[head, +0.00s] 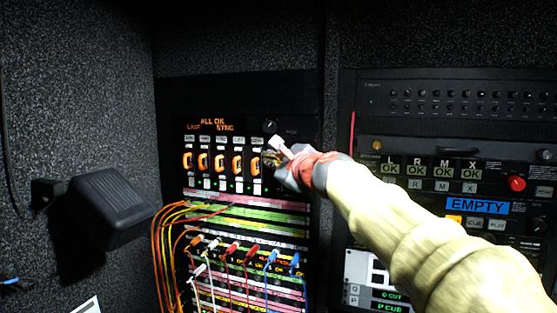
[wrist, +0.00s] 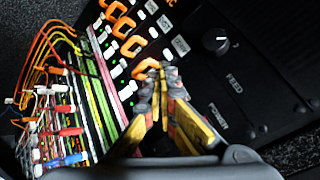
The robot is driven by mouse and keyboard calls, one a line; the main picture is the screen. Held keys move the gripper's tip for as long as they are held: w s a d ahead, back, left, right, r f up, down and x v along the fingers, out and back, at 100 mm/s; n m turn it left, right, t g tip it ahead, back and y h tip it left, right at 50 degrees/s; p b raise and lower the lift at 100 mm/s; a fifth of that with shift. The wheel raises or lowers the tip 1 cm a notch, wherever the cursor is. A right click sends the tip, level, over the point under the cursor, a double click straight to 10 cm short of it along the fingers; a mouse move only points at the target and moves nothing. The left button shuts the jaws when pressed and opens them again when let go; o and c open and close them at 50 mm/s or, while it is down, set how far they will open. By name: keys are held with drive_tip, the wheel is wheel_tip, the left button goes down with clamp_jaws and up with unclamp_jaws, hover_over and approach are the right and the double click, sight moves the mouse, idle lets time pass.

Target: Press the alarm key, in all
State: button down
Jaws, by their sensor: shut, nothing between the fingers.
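My gripper (head: 274,160) is at the right end of a row of orange loops (head: 220,162) on the left rack panel. In the wrist view my gripper (wrist: 156,76) is shut and empty, its tips at the last orange loop (wrist: 145,68). I cannot tell whether they touch it. White label-like pieces (wrist: 180,45) sit beside the loops, and small white toggles with green lights (wrist: 128,92) lie on their other side. An orange readout (head: 213,122) above reads "ALL OK" and "LAST SYNC". I can read no "alarm" label on any key.
A black knob (wrist: 217,40) sits beside the loops. Colored cables (head: 232,253) hang from the patch strips below. The right rack has OK keys (head: 416,171), a red button (head: 516,183) and a blue "EMPTY" display (head: 478,206). A black padded box (head: 108,207) juts out left.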

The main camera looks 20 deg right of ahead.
drive_tip(key=shift+s+a, duration=0.45)
drive_tip(key=shift+s, duration=0.2)
drive_tip(key=shift+s+a, duration=0.45)
drive_tip(key=shift+s, duration=0.15)
